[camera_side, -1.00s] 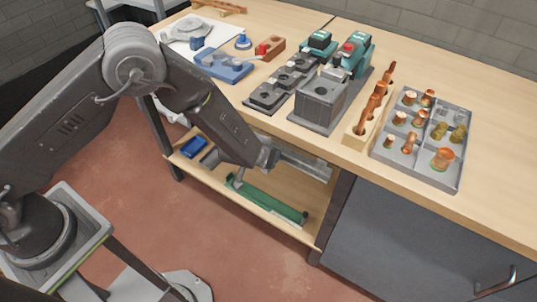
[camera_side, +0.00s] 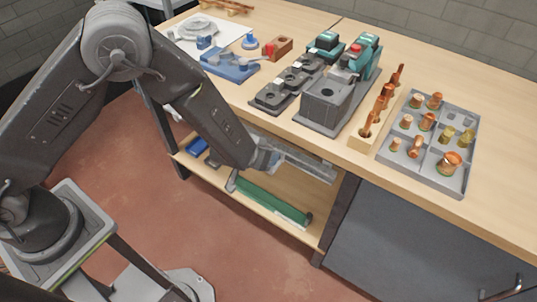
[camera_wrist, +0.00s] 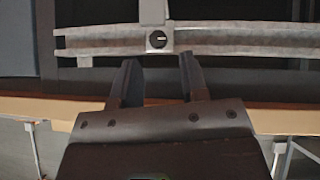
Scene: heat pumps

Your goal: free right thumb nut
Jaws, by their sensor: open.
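My gripper (camera_wrist: 158,75) is open and empty in the wrist view, its two dark fingers pointing at a grey horizontal bar. A dark round knob (camera_wrist: 157,40) with a small pale mark sits on this bar, just beyond and between the fingertips. I cannot tell whether it is the right thumb nut. The fingers look apart from it. In the side view the end of my arm is low at the bench's front edge, beside the grey bar (camera_side: 305,164). My fingers and any thumb nut cannot be made out there.
The wooden bench top (camera_side: 480,90) carries a grey block fixture (camera_side: 325,105), a rack of copper parts (camera_side: 365,140) and a grey tray (camera_side: 435,182) of copper and brass fittings. A lower shelf (camera_side: 240,198) holds a long green item (camera_side: 270,203). Open floor lies in front.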

